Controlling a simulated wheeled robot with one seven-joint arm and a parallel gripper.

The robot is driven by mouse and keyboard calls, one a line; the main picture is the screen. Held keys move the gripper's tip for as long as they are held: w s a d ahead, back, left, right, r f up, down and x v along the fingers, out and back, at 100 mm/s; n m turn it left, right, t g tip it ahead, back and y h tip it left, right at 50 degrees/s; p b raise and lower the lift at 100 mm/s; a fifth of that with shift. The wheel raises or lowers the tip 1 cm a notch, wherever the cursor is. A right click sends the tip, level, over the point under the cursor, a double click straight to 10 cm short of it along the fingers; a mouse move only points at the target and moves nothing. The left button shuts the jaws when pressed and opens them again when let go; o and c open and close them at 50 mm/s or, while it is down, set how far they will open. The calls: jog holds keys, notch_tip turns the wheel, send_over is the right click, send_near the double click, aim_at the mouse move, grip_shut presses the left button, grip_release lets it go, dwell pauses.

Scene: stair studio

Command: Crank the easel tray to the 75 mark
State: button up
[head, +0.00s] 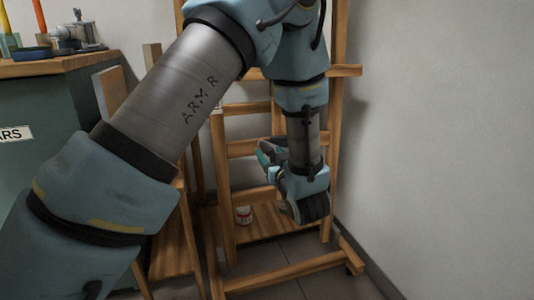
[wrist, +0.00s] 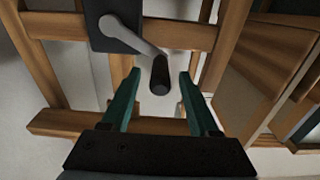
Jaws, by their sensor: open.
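The wooden easel (head: 340,130) stands in the middle of the head view, partly hidden by my arm. In the wrist view the crank (wrist: 135,38) has a grey arm running from a dark plate (wrist: 112,22) on the easel's wood down to a black handle (wrist: 160,75). My gripper (wrist: 160,76) is open, with its two green fingers on either side of the handle, which shows between the fingertips. I cannot tell whether a finger touches it. In the head view my gripper (head: 268,155) is partly hidden. The 75 mark and any scale are not readable.
A dark cabinet (head: 50,130) with a wooden top stands at the left, bearing orange candle-like items (head: 40,18) and a small grey device (head: 80,32). A bare wall (head: 440,110) is close on the right.

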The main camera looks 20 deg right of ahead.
jog(key=shift+w+d, duration=0.2)
jog(key=shift+w, duration=1.35)
grip_shut()
